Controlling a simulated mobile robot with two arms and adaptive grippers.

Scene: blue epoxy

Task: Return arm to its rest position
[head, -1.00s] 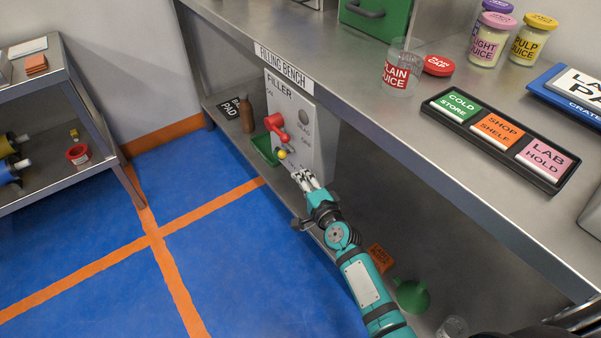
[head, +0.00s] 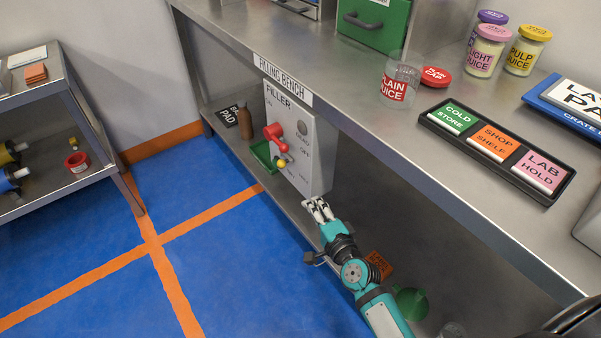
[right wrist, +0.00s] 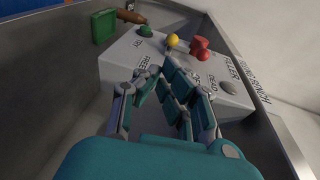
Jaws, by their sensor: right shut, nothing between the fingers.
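My right arm, teal with a dark wrist, reaches up from the bottom right in the head view. Its right gripper (head: 318,209) is shut and empty, in front of the lower shelf and a little short of the filler box. The right gripper also shows in the right wrist view (right wrist: 165,85). The grey filler box (head: 306,150) stands under the bench, with a red handle (head: 275,132) and a yellow knob (head: 282,162) on its front. In the head view a gap shows between the fingers and the box. My left gripper is not in view.
The filling bench (head: 360,135) overhangs the lower shelf on the right. On it stand a plain juice jar (head: 399,80) and a label rack (head: 497,150). A green funnel (head: 411,302) lies near my forearm. A side cart (head: 60,100) stands left; the blue floor between is clear.

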